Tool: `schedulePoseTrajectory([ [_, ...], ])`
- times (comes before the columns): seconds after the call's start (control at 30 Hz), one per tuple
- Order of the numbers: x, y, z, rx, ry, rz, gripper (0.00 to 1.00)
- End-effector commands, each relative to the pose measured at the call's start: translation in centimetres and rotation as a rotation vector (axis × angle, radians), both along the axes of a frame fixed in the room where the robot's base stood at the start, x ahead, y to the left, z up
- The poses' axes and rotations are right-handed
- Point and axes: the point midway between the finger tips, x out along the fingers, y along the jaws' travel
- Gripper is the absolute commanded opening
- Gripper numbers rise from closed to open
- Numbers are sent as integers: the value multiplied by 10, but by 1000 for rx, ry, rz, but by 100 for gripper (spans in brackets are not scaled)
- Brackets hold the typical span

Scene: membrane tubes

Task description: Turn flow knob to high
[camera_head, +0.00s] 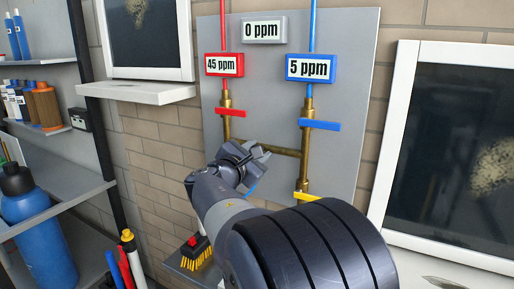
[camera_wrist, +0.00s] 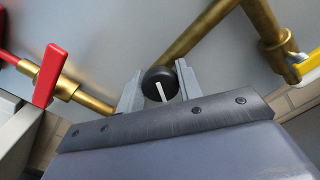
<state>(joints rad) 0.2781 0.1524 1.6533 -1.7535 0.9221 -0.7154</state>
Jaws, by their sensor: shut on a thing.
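The flow knob (camera_wrist: 152,77) is a round black knob with a white pointer line, in the middle of the wrist view. The line runs nearly up and down there, slightly tilted. My gripper (camera_wrist: 159,84) has its two grey fingers on either side of the knob and is shut on it. In the head view my gripper (camera_head: 252,153) is in front of the grey panel, by the horizontal brass pipe; the knob is hidden there. No low or high marks can be made out.
The grey panel (camera_head: 266,90) bears a red valve lever (camera_head: 231,112), a blue lever (camera_head: 320,125) and a yellow lever (camera_head: 306,196) on brass pipes. Displays read 45 ppm (camera_head: 224,65), 0 ppm (camera_head: 264,29) and 5 ppm (camera_head: 310,68). Shelves (camera_head: 55,150) stand at left.

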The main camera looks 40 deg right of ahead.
Motion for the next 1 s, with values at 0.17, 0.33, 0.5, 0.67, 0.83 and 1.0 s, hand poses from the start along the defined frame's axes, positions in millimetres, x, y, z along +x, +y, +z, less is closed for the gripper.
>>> schedulePoseTrajectory([
  [0.17, 0, 0, -1, -14, 39, 0, 12],
  [0.33, 0, 0, -1, -18, 50, 0, 12],
  [0.5, 0, 0, -1, -19, 51, 0, 12],
  [0.67, 0, 0, -1, -18, 50, 0, 36],
  [0.83, 0, 0, -1, -19, 48, 1, 50],
  [1.0, 0, 0, -1, -19, 47, 1, 53],
])
